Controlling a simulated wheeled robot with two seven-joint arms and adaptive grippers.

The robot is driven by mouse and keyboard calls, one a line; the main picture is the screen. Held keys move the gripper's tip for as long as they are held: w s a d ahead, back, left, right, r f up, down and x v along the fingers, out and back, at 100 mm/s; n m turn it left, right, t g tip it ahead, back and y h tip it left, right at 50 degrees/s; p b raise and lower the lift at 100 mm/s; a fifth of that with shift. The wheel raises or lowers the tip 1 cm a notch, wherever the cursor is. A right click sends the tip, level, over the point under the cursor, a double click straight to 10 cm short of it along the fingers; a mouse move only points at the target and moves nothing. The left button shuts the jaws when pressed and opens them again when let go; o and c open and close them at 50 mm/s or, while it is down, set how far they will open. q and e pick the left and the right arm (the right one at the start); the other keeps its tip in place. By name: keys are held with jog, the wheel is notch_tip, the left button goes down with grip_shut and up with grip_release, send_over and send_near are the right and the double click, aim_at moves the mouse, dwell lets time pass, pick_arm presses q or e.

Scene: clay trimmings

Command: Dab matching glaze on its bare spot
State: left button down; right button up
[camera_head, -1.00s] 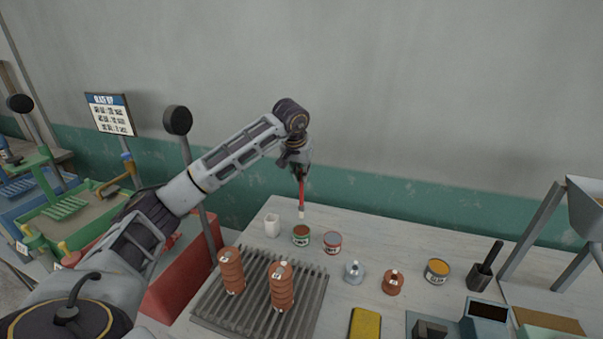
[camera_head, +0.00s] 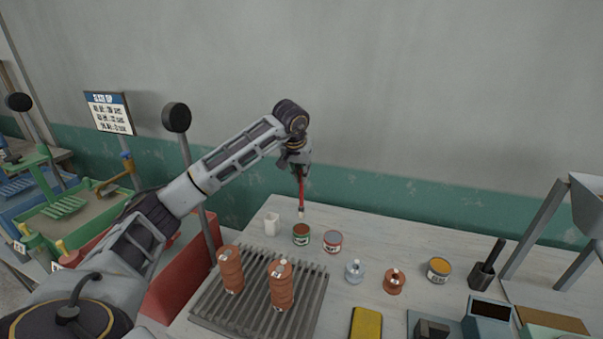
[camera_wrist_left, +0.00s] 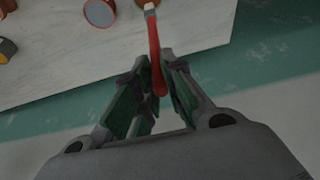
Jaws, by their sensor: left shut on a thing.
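My left gripper (camera_head: 300,168) is shut on a red-handled brush (camera_head: 301,192), which hangs upright with its pale tip down, above the table. In the left wrist view the brush (camera_wrist_left: 155,50) stands between the green-padded fingers (camera_wrist_left: 158,85). Three glaze tins stand on the table: one with brown glaze and a green label (camera_head: 301,235), one with a red label (camera_head: 332,242), and one with yellow-orange contents (camera_head: 438,270). Two ribbed orange-brown clay vases with white spots, the left vase (camera_head: 231,270) and the right vase (camera_head: 281,285), stand on a slatted grey rack (camera_head: 250,319). My right gripper is not in view.
A white cup (camera_head: 271,223) stands left of the tins. A clear bottle (camera_head: 354,271), a small brown pot (camera_head: 394,282) and a yellow sponge (camera_head: 366,323) lie to the right. A dark holder (camera_head: 481,276) stands by a grey-legged hopper (camera_head: 590,210). A red box (camera_head: 178,275) is left of the table.

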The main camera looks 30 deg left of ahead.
aim_at(302, 195)
pick_arm(q)
notch_tip(302, 195, down, 3)
jog(key=shift+f+b, duration=0.15)
jog(key=shift+b, duration=1)
jog(key=shift+f+b, duration=0.3)
jog(key=shift+f, duration=0.3)
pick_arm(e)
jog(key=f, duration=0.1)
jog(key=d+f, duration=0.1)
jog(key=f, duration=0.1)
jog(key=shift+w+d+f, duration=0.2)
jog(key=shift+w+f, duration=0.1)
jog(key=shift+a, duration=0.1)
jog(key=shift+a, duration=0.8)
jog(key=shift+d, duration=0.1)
